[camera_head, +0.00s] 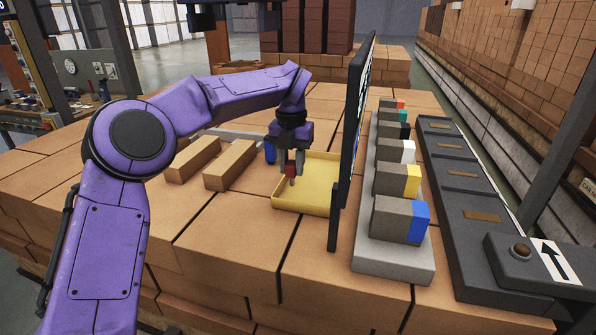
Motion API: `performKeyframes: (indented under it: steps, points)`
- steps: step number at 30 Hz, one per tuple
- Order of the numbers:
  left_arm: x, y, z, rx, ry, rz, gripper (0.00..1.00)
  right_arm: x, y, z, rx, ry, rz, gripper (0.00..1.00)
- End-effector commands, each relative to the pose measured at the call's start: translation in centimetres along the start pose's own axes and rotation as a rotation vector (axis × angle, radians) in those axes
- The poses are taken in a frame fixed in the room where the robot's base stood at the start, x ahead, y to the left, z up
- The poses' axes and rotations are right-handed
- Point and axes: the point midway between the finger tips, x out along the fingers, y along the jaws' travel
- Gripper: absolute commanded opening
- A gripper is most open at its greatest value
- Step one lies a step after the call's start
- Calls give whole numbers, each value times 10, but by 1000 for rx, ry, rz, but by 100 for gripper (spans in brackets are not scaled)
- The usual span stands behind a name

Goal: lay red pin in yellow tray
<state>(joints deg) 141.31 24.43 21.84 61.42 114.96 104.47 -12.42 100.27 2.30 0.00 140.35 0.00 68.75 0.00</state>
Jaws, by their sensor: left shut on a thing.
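The yellow tray (300,205) lies on the brick surface near the middle of the head view, partly hidden on its right by an upright dark panel. My left gripper (291,172) points down over the left part of the tray. It is shut on a small red pin (291,169). The pin is within the tray's outline in this view; I cannot tell whether it touches the tray floor. My right gripper is not in view.
Two tan bricks (230,165) lie left of the tray, with a small blue object (270,152) behind. The dark panel (352,130) stands at the tray's right. Beyond it are a rack of grey blocks with coloured ends (393,222) and a dark compartment box (465,190).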

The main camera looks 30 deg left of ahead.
Motion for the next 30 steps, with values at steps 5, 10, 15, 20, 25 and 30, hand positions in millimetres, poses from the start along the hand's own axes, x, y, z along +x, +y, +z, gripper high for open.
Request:
performKeyframes:
  steps: [5,10,15,20,25,30]
  points:
    - [16,-8,13,1,0,1,0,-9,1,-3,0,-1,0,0]
    - [44,-10,16,3,1,1,0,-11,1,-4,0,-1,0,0]
    - [52,-10,16,3,-2,-1,0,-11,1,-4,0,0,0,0]
    - [53,-10,16,3,-2,-1,0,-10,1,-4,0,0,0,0]
    - [54,-10,16,3,-1,-1,57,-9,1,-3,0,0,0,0]
    - [54,-10,16,3,-1,0,57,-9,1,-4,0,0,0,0]
